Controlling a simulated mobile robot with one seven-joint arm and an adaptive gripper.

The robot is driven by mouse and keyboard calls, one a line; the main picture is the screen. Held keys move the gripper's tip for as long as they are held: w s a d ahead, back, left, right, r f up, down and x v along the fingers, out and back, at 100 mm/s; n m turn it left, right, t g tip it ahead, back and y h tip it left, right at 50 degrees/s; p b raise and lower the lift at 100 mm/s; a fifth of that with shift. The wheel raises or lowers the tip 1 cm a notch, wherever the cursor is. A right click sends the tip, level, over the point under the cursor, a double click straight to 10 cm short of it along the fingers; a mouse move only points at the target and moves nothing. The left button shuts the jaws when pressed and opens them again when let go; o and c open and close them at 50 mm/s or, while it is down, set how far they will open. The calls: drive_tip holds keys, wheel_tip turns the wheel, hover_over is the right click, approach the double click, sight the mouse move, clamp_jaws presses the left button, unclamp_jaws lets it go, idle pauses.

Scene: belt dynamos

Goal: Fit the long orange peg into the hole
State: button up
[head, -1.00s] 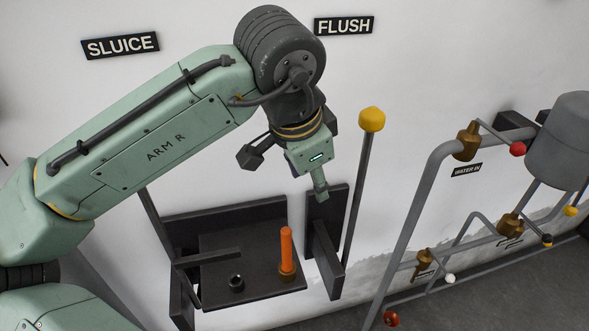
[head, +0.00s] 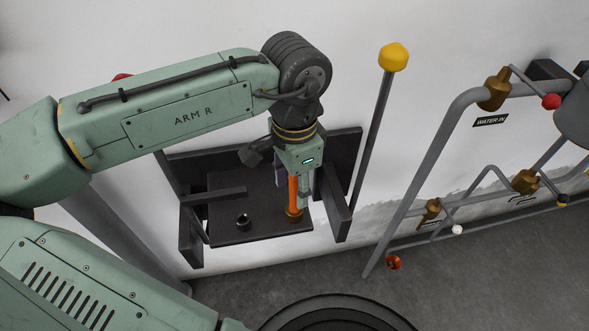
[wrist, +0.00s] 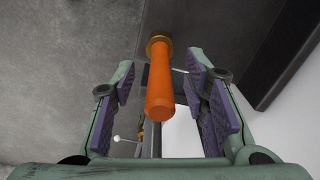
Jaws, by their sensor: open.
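The long orange peg (head: 293,193) stands upright on a brass base on the dark shelf, and it also shows in the wrist view (wrist: 160,83). My gripper (head: 293,192) is lowered around it in the head view. In the wrist view my gripper (wrist: 163,112) is open, with purple pads on either side of the peg and gaps on both sides. The black ring-shaped hole (head: 243,221) is on the shelf to the left of the peg.
The dark shelf (head: 230,234) has a raised bar (head: 215,195) at its left and a dark upright panel (head: 334,205) at its right. A yellow-knobbed lever (head: 376,110) rises just beyond. Grey pipes with valves (head: 440,130) stand farther right.

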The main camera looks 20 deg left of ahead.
drive_tip(key=shift+f, duration=0.2)
clamp_jaws()
idle(0.5)
drive_tip(key=shift+r+p, duration=2.3)
drive_tip(key=shift+p, duration=0.1)
